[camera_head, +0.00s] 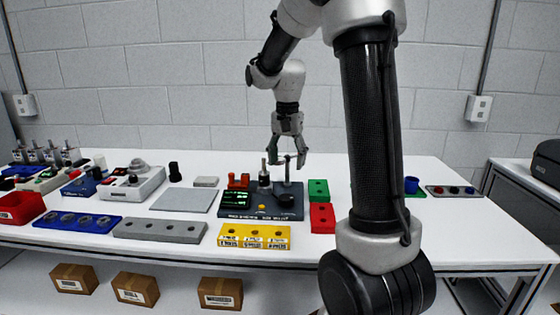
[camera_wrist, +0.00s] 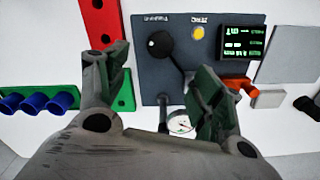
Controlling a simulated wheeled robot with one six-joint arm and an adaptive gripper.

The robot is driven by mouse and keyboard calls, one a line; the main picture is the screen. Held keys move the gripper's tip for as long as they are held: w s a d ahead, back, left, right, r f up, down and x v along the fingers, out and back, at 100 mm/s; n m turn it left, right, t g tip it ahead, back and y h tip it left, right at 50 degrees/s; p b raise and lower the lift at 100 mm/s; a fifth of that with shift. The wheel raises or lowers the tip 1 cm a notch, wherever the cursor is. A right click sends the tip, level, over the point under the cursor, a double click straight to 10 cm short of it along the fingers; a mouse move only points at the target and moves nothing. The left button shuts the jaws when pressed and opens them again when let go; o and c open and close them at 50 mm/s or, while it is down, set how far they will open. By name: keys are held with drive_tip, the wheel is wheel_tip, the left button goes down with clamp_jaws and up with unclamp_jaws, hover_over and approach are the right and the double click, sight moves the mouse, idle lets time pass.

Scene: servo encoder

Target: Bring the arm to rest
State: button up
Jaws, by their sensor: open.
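My gripper (camera_head: 288,160) hangs from my arm above the dark servo test fixture (camera_head: 235,211) on the white table. Its jaws are spread and nothing shows between them. In the wrist view my gripper (camera_wrist: 160,85) is open over the fixture (camera_wrist: 150,88). The fixture carries a black lever knob (camera_wrist: 158,44), a yellow button (camera_wrist: 198,32), a green-lit display (camera_wrist: 241,42) and a round dial (camera_wrist: 180,122). Orange-red parts (camera_head: 238,181) stand on the fixture's left side in the head view. Whether the fingertips touch the fixture is not clear.
A yellow block (camera_head: 254,236) lies in front of the fixture. Green (camera_head: 318,190) and red (camera_head: 322,217) blocks lie to its right. Grey (camera_head: 160,230) and blue (camera_head: 77,221) hole blocks lie left, with a flat grey plate (camera_head: 182,200) behind. My arm hides some of the table's right part.

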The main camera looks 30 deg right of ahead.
drive_tip(key=s+a+r+n+t, duration=0.2)
drive_tip(key=s+n, duration=0.3)
drive_tip(key=s, duration=0.7)
drive_tip(key=s+a+r+n+t, duration=0.2)
drive_tip(key=s+n, duration=0.3)
drive_tip(key=s, duration=0.7)
drive_tip(key=shift+a+r, duration=0.7)
drive_tip(key=shift+c, duration=0.3)
